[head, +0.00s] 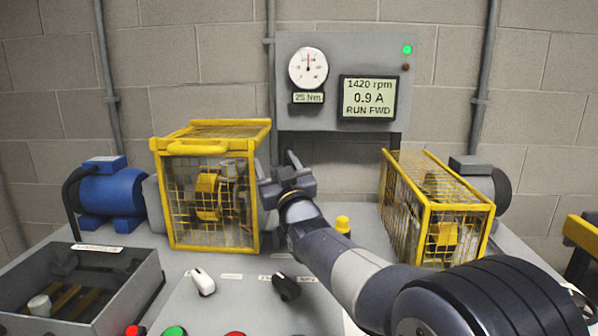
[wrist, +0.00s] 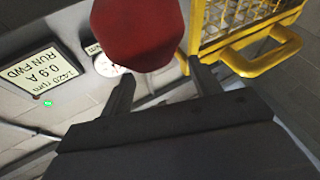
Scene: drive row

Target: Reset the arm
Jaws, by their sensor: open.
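My gripper (head: 278,173) is raised above the bench, in front of the wall between the two yellow cages. Its fingers are apart, and in the head view nothing shows held in it. In the wrist view my gripper (wrist: 160,72) has a finger on each side of an empty gap. A dark red blunt shape (wrist: 138,35) fills the top middle of that view; I cannot tell what it is or whether it touches the fingers. My arm reaches in from the lower right of the head view.
The left yellow cage (head: 258,190) stands close beside my gripper. The right cage (head: 428,210) stands beyond my forearm. A panel (head: 345,52) with a gauge and screen reading RUN FWD is behind. A grey tray (head: 130,300), white lever (head: 202,281) and black lever (head: 286,287) are in front.

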